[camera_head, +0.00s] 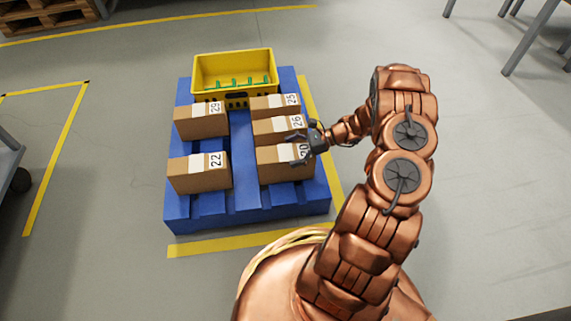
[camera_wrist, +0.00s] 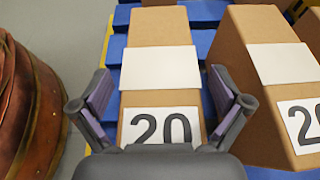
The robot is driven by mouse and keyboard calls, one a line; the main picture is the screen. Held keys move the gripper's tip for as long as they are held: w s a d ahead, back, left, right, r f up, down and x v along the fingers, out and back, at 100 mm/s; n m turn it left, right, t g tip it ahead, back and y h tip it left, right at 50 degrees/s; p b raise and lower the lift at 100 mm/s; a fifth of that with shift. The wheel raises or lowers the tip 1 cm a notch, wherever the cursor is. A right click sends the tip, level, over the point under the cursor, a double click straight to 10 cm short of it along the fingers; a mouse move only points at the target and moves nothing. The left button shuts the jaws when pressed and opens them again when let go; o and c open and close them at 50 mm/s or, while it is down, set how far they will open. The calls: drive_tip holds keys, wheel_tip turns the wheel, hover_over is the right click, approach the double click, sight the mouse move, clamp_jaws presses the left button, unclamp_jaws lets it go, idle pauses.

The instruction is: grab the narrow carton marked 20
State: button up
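The narrow carton marked 20 (camera_head: 274,167) stands at the front right of the blue pallet. In the wrist view the brown carton 20 (camera_wrist: 160,27) has a white strip and a white label with its number. My gripper (camera_head: 305,141) is over the right end of this carton, hiding part of its label. In the wrist view my gripper (camera_wrist: 160,93) is open, with one finger to each side of the carton and nothing held. The right finger lies over the gap beside the neighbouring carton. I cannot tell how far down the fingers reach.
The carton marked 26 (camera_head: 272,131) stands close behind, with carton 25 (camera_head: 266,108) beyond. A yellow crate (camera_head: 205,78) with green items is at the back. The pallet's middle is clear.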

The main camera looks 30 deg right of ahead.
drive_tip(key=c, duration=1.7)
drive_tip(key=shift+c, duration=0.2)
